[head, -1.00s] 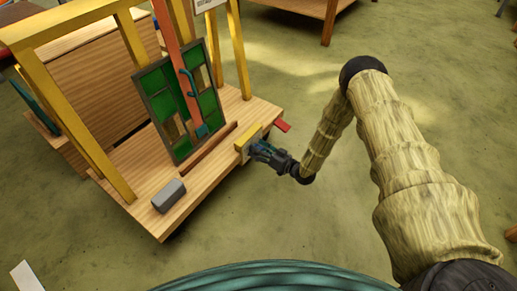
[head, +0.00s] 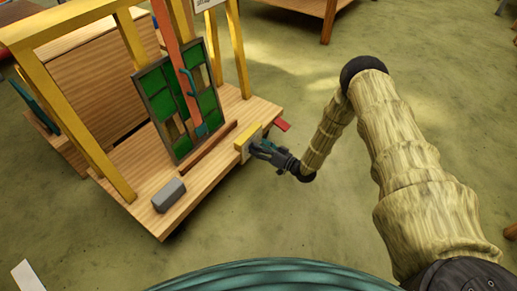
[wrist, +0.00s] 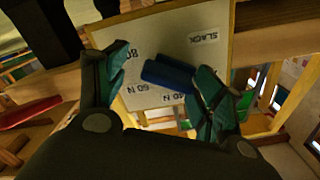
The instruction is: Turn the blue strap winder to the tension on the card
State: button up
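The blue strap winder (wrist: 168,75) is a short bar on a pale dial plate (wrist: 150,40) marked SLACK, 40 N, 60 N and 80 N, seen upside down in the wrist view. My gripper (wrist: 160,80) has its teal-padded fingers apart, one on each side of the bar. The right finger overlaps or touches the bar's right end; a gap shows at the left finger. In the head view my gripper (head: 256,149) is at the bench's right edge, hiding the winder. A white card (head: 206,4) is cut off at the top; I cannot read its tension.
The green leaded panel (head: 180,100) stands upright on the wooden bench (head: 150,207), with an orange strap (head: 168,32) in front. A grey block (head: 169,195) lies at the near corner. A red piece (head: 282,125) juts from the right edge.

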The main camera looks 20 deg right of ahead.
jog(key=shift+s+a, duration=0.15)
jog(key=shift+a, duration=0.05)
jog(key=shift+s+d, duration=0.1)
jog(key=shift+s, duration=0.1)
jog(key=v, duration=1.1)
jog(key=shift+s+d, duration=0.15)
jog(key=shift+d, duration=0.25)
jog(key=shift+d+f, duration=0.1)
jog(key=shift+d, duration=0.05)
